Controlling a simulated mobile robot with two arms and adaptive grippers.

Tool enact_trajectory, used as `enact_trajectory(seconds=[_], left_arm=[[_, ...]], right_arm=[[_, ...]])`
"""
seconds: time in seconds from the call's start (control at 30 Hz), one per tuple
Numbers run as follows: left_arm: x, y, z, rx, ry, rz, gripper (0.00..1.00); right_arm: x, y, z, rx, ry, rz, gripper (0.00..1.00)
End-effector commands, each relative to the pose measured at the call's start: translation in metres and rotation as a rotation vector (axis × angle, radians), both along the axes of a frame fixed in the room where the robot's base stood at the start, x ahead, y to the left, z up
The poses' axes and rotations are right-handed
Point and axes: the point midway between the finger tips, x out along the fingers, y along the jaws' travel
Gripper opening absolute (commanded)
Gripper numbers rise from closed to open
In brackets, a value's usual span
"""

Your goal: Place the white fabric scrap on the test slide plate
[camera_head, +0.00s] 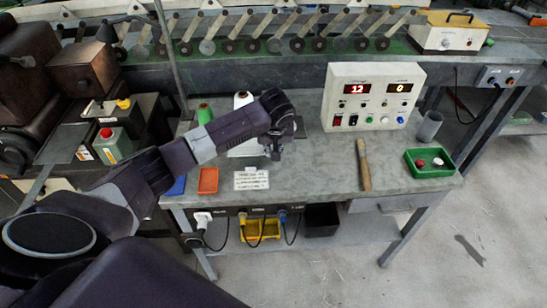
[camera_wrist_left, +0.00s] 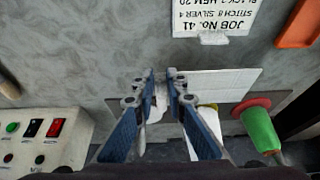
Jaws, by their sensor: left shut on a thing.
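My left gripper (camera_head: 275,152) is over the left part of the grey table, near its front half. In the left wrist view its two blue fingers (camera_wrist_left: 161,82) are close together. A small white piece, which looks like the fabric scrap (camera_wrist_left: 157,104), shows between them, mostly hidden by the fingers. A flat white plate (camera_wrist_left: 222,84), which looks like the test slide plate, lies beside and partly behind the fingers; it also shows behind the gripper in the head view (camera_head: 243,149). I cannot tell whether the scrap touches it. My right gripper is not in view.
A job card (camera_head: 251,180) and an orange tray (camera_head: 208,181) lie at the front left. A green spool (camera_head: 204,113) and white spool (camera_head: 243,99) stand behind. A control box (camera_head: 375,97), wooden stick (camera_head: 364,165), grey cup (camera_head: 430,125) and green tray (camera_head: 430,170) are to the right. The middle is clear.

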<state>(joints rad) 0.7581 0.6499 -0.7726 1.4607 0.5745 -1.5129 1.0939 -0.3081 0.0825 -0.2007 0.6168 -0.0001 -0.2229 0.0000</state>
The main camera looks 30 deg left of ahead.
Motion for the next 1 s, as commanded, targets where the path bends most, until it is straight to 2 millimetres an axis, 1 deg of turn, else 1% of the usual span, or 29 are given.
enact_trajectory(seconds=[0.1, 0.23, 0.33, 0.67, 0.7, 0.83, 1.0], left_arm=[[-0.002, 0.000, -0.019, 0.001, 0.006, 0.001, 0.00], [-0.001, 0.000, -0.036, 0.000, 0.004, 0.002, 0.00], [-0.001, 0.000, -0.040, 0.000, 0.001, 0.000, 0.00], [-0.001, 0.000, -0.043, 0.000, 0.002, 0.000, 0.00], [-0.001, 0.000, -0.043, 0.000, 0.002, 0.000, 0.14], [-0.001, 0.000, -0.043, 0.000, 0.001, 0.000, 0.29], [-0.001, 0.000, -0.043, 0.000, 0.001, 0.000, 0.30]], right_arm=[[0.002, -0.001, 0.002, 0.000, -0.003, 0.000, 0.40], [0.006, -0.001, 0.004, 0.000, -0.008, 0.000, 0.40], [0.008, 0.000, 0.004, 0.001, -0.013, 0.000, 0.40], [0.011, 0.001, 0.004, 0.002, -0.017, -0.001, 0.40], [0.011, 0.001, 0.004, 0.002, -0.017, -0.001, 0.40], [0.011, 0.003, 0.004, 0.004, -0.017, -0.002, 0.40], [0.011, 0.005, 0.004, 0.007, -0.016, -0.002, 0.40]])
